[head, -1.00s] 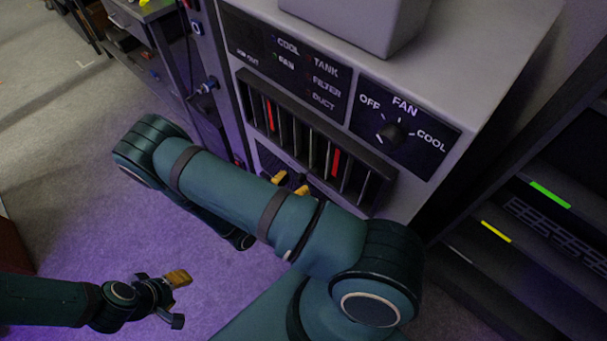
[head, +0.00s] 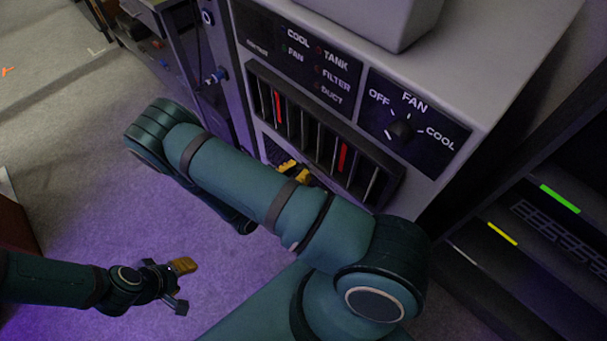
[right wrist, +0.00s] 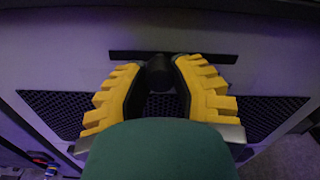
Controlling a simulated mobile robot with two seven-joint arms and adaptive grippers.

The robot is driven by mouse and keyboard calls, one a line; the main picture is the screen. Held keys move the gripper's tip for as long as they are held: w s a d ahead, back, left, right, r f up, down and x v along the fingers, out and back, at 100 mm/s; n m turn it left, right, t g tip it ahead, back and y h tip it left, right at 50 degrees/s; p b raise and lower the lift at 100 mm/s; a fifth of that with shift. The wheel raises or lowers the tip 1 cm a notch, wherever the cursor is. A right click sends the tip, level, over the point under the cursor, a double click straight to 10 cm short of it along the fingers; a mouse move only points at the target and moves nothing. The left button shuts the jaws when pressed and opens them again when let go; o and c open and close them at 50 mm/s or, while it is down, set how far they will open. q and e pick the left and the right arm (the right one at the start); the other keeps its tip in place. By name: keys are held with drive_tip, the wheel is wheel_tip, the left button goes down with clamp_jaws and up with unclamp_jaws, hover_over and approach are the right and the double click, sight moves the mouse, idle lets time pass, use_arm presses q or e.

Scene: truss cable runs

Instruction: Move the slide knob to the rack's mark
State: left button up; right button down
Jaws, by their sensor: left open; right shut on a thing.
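The slide knob (right wrist: 160,72) is a dark rounded knob on a thin dark slot (right wrist: 215,58), seen in the right wrist view. It stands near the middle of the slot. My right gripper (right wrist: 155,85) is shut on the knob, with a yellow ribbed finger on each side. In the head view my right gripper (head: 296,172) is low on the cabinet front, partly behind my own arm, and the knob is hidden there. My left gripper (head: 183,284) is open and empty over the floor. I cannot make out a mark beside the slot.
The grey cabinet (head: 480,60) carries a fan dial (head: 402,130), an indicator panel (head: 295,55) and a slatted grille (head: 325,145) with two red strips. A dark rack (head: 560,235) at right has a green light (head: 560,198) and a yellow light (head: 502,234). Mesh panels (right wrist: 65,110) flank the gripper.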

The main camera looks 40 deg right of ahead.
drive_tip(key=w, duration=0.4)
drive_tip(key=shift+w+a+r+b, duration=0.1)
drive_tip(key=shift+w+a+b, duration=0.1)
drive_tip(key=shift+w+b, duration=0.15)
drive_tip(key=c, duration=0.7)
unclamp_jaws()
drive_tip(key=shift+w, duration=0.15)
drive_tip(key=shift+a, duration=0.1)
drive_tip(key=a, duration=0.8)
drive_tip(key=s+a, duration=0.1)
drive_tip(key=a, duration=0.2)
drive_tip(key=shift+s+a, duration=0.1)
drive_tip(key=shift+a, duration=0.3)
